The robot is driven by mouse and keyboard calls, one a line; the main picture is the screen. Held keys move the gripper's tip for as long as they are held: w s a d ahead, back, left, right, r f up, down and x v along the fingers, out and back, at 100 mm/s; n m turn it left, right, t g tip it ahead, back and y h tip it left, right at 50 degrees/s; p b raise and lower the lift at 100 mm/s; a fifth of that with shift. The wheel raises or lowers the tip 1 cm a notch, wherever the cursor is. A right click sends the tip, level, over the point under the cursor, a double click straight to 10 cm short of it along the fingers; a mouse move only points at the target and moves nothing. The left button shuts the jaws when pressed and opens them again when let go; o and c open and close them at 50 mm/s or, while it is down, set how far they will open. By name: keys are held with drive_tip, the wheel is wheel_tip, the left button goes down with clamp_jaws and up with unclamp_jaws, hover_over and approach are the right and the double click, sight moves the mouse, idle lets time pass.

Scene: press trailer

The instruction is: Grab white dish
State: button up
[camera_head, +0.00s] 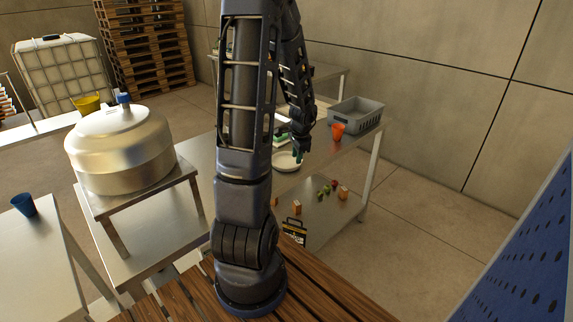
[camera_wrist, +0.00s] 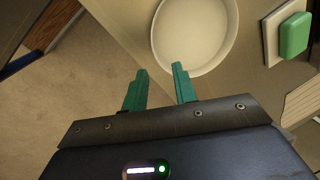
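The white dish (camera_wrist: 194,32) is a round, shallow, empty dish on the table, at the top middle of the wrist view. In the head view the white dish (camera_head: 287,163) sits near the front edge of the metal table, partly hidden behind my arm. My gripper (camera_wrist: 160,70) has two green fingers spread apart with nothing between them. The right fingertip appears close to the near rim of the dish; I cannot tell if it touches. In the head view my gripper (camera_head: 299,157) hangs just over the right side of the dish.
A green block on a white base (camera_wrist: 293,36) lies right of the dish. A lower shelf (camera_head: 318,215) holds several small items. A large metal vessel (camera_head: 120,150) stands at left.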

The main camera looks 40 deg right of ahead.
sight(294, 172)
drive_tip(key=f, duration=0.3)
drive_tip(key=shift+w+a+f, duration=0.25)
drive_tip(key=shift+w+a, duration=0.05)
drive_tip(key=shift+w, duration=0.05)
drive_tip(key=shift+x, duration=0.9)
clamp_jaws()
